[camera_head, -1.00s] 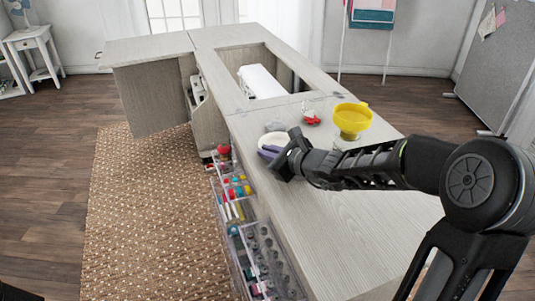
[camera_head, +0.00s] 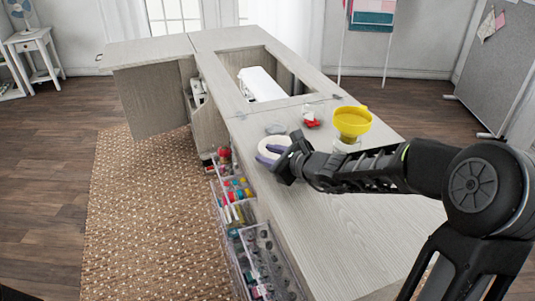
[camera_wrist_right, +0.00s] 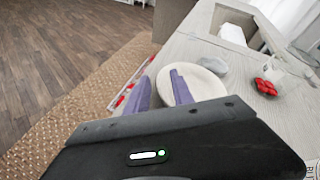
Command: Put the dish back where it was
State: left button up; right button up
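The dish (camera_head: 267,141) is white, round and shallow, and lies on the light wood cabinet top near its left edge. It also shows in the right wrist view (camera_wrist_right: 207,83). My right gripper (camera_head: 270,154) is at the dish's near left rim, with its purple fingers apart. In the right wrist view (camera_wrist_right: 160,76) one finger overlaps the dish and the other is just outside its left rim, with a small gap. The gripper body hides the dish's near part. My left gripper is not in view.
A small clear grey item (camera_head: 276,128) lies just beyond the dish. Red pieces (camera_head: 312,123) and a yellow funnel-like container (camera_head: 352,121) stand to the right. Clear organizers (camera_head: 240,215) with sewing supplies hang along the left side. The near cabinet top (camera_head: 330,235) is bare.

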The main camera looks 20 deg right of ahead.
jog(key=p+v, duration=0.2)
jog(key=v, duration=0.8)
jog(key=shift+s+d+r+p, duration=0.2)
jog(key=shift+s+r+p, duration=0.05)
jog(key=shift+s+p, duration=0.1)
jog(key=shift+s, duration=0.35)
jog(key=shift+r, duration=0.1)
